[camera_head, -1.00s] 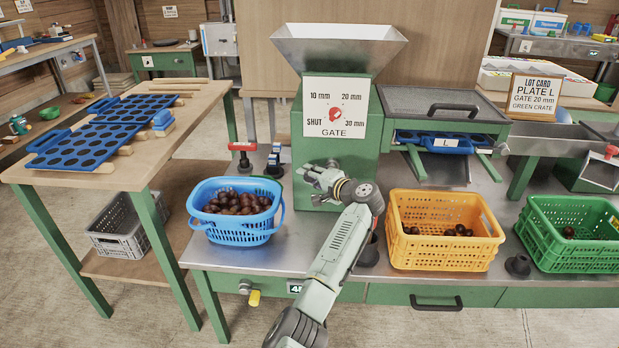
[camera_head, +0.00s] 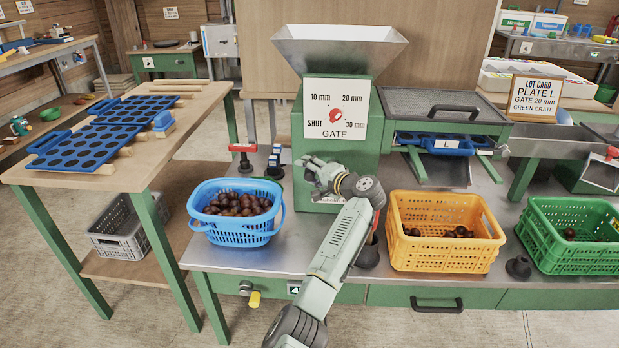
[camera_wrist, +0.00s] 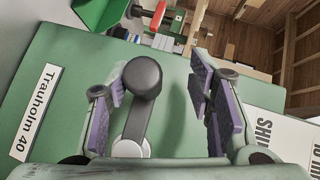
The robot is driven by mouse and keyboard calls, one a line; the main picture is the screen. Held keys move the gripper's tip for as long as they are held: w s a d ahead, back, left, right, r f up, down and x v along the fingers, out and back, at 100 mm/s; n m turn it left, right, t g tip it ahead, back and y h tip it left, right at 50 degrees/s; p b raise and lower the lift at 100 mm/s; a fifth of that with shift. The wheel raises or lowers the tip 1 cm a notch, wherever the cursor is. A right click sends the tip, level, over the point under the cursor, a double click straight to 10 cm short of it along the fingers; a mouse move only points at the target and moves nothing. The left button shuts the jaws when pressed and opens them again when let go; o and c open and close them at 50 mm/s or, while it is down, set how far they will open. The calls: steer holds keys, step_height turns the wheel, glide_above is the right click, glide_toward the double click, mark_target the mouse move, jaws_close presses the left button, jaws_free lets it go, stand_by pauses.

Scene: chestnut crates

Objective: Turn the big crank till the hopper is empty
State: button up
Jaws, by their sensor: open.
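The green machine (camera_head: 300,165) carries a grey metal hopper (camera_head: 340,45) on top; I cannot see what is inside it. My gripper (camera_head: 318,172) is at the front of the machine, below the gate dial (camera_head: 336,115) with its red knob. In the wrist view my gripper (camera_wrist: 160,82) is open, its purple pads on either side of a dark grey crank (camera_wrist: 142,76) with a rounded knob. The knob sits nearer the left pads, and I see no firm hold on it. The crank runs down to a pale round hub (camera_wrist: 130,146). In the head view my gripper hides the crank.
A blue basket (camera_head: 237,228) with brown chestnuts stands left of my arm. A yellow crate (camera_head: 440,255) and a green crate (camera_head: 570,255), each with a few chestnuts, stand to the right. A lot card (camera_head: 535,97) stands behind.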

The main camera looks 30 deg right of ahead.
steer(key=r, duration=0.6)
steer(key=shift+d+r, duration=0.2)
steer(key=shift+r, duration=0.2)
steer(key=shift+w+r, duration=0.1)
steer(key=shift+r, duration=0.5)
steer(key=shift+a+r, duration=0.1)
steer(key=shift+a, duration=0.05)
steer(key=shift+o, duration=0.3)
steer(key=shift+s+d+f, duration=0.25)
steer(key=shift+d+f, duration=0.05)
steer(key=shift+f, duration=0.05)
steer(key=shift+c, duration=0.3)
steer(key=shift+s+f, duration=0.7)
steer(key=shift+s, duration=0.7)
glide_toward(310, 171)
steer(key=shift+s+a+f, duration=0.35)
steer(key=shift+s+f, duration=0.3)
steer(key=shift+s, duration=0.15)
